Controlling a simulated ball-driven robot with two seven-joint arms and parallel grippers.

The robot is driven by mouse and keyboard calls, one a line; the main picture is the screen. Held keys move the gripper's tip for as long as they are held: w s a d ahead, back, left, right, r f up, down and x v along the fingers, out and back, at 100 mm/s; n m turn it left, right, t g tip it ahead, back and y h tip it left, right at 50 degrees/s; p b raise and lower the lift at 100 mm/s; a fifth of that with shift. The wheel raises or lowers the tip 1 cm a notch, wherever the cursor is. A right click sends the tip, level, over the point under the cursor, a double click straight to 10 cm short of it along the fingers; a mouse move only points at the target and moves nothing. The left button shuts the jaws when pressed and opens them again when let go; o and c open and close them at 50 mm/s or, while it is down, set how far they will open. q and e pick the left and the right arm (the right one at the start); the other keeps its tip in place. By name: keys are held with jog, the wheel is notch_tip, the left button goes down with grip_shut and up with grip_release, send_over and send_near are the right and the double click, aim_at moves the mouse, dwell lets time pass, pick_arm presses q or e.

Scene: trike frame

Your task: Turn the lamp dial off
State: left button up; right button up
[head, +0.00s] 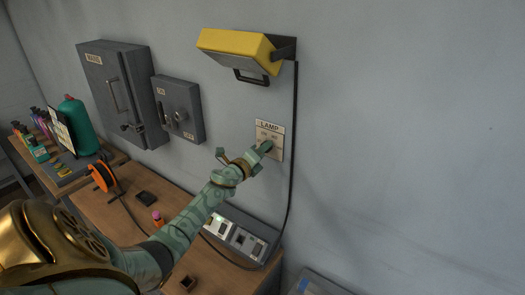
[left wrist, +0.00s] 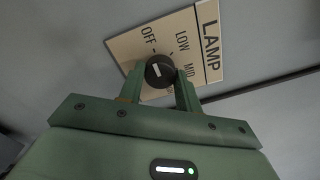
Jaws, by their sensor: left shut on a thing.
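The lamp dial (left wrist: 160,72) is a round black knob with a white mark, on a beige plate (left wrist: 125,45) lettered LAMP, OFF, LOW and MID. The white mark points roughly up the picture, near the tick by OFF. My left gripper (left wrist: 161,82) has its two green fingers on either side of the dial and is shut on it. In the head view my left gripper (head: 264,147) is at the wall plate (head: 271,127) and hides the dial. The yellow lamp (head: 235,44) is mounted on the wall above. My right gripper is not in view.
A black cable (head: 293,150) runs down the wall right of the plate. Grey wall boxes (head: 179,108) hang to the left. The brown bench (head: 128,205) below holds an orange cable reel (head: 103,175) and a grey switch panel (head: 240,236). The wall to the right is clear.

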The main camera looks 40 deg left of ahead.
pick_arm(q)
jog(key=o, duration=1)
jog(key=s+d, duration=0.1)
jog(key=s, duration=1.5)
jog(key=shift+s+d, duration=0.15)
jog(key=shift+d, duration=0.25)
jog(key=shift+f, duration=0.1)
